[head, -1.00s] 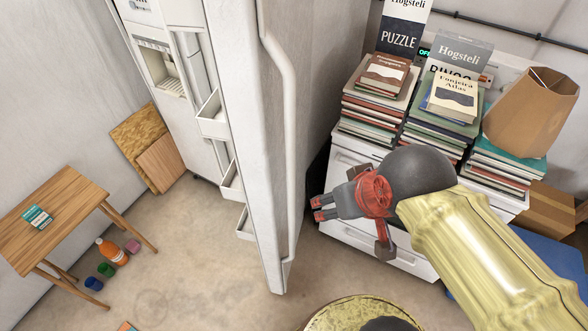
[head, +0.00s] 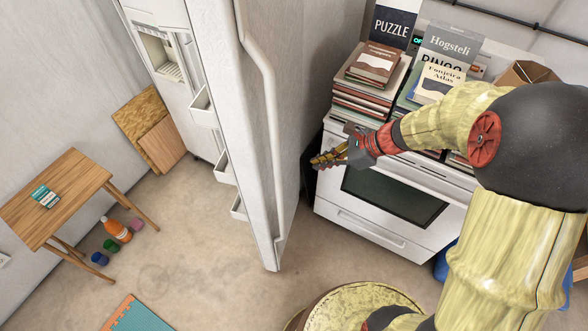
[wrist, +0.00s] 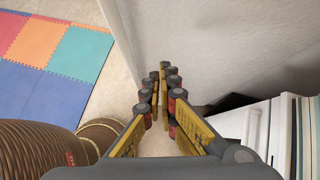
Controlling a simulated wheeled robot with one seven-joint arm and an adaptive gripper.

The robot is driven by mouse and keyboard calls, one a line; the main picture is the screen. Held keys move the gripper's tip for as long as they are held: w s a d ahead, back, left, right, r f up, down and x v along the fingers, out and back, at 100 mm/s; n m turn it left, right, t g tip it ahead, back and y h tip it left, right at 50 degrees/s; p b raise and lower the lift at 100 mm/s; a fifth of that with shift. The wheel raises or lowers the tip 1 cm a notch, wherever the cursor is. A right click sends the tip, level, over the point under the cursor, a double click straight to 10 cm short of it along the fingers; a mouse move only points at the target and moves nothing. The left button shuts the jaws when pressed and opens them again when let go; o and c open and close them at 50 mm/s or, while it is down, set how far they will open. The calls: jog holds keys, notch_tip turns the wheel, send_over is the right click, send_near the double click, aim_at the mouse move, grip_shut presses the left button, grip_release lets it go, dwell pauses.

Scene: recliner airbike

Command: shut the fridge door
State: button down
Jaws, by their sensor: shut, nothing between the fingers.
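The white fridge (head: 180,85) stands at the upper left with its door (head: 252,165) standing open. White door bins (head: 222,168) show on the door's left side, and a long curved handle (head: 272,85) runs down its right side. My gripper (head: 318,162) is shut and empty, just right of the door's outer face and pointing toward it. In the wrist view my gripper's fingertips (wrist: 160,73) are together, beside the pale door face (wrist: 215,45). I cannot tell whether they touch it.
A white oven (head: 390,205) topped with book stacks (head: 370,80) stands right of the door, under my arm. A small wooden table (head: 60,195), bottles (head: 116,230) and boards (head: 150,130) are at left. A coloured mat (head: 140,315) lies on open floor.

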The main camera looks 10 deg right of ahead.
jog(key=a+r+b+x, duration=0.2)
jog(key=x, duration=1.1)
jog(key=shift+w+m, duration=0.3)
jog(key=shift+m, duration=0.1)
jog(key=shift+a, duration=0.1)
